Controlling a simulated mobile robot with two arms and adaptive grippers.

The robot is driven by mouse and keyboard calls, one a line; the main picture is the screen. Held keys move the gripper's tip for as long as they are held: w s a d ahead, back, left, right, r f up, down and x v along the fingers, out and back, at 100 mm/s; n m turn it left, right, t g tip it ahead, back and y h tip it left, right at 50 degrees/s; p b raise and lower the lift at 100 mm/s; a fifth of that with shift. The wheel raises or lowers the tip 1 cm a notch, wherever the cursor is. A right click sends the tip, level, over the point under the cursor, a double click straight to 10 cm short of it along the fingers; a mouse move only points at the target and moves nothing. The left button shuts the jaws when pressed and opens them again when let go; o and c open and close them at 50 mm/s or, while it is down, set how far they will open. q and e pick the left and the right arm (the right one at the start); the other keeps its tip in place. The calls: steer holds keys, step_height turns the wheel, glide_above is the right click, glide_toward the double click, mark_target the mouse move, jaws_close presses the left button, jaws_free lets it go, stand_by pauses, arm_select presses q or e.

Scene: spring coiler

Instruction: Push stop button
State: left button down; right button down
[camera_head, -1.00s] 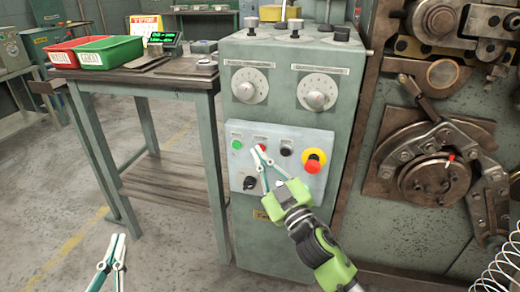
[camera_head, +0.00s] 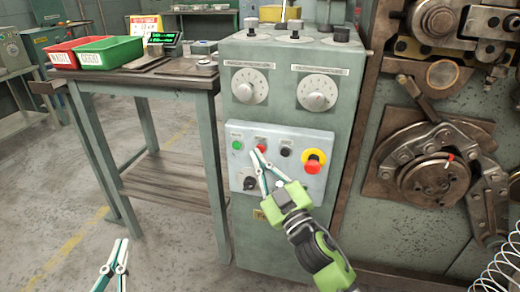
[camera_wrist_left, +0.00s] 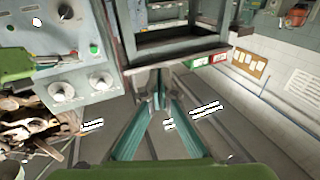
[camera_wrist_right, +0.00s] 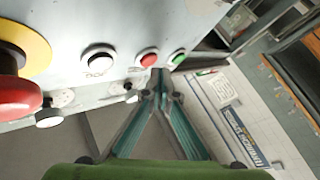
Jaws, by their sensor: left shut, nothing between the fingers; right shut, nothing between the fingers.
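The control panel (camera_head: 316,138) is on the front of the green machine cabinet. It carries a green button (camera_head: 237,145), a small red button (camera_head: 261,147), a black button (camera_head: 286,152) and a red mushroom button on yellow (camera_head: 313,161). My right gripper (camera_head: 255,151) is shut and empty, its tips at or just in front of the small red button; contact cannot be told. In the right wrist view the red button (camera_wrist_right: 148,58) lies just beyond the fingertips (camera_wrist_right: 160,72). My left gripper (camera_head: 121,243) is shut and empty, low at the left, away from the panel.
A side table (camera_head: 150,80) left of the cabinet holds a red bin (camera_head: 62,59), a green bin (camera_head: 108,51) and a digital display (camera_head: 165,39). A selector knob (camera_head: 250,183) sits below the buttons. Machine linkages and a spring coil (camera_head: 497,270) stand at the right.

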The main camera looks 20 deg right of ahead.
arm_select(q)
steer(key=shift+f, duration=0.2)
arm_select(e)
steer(key=shift+s, duration=0.1)
steer(key=shift+a, duration=0.1)
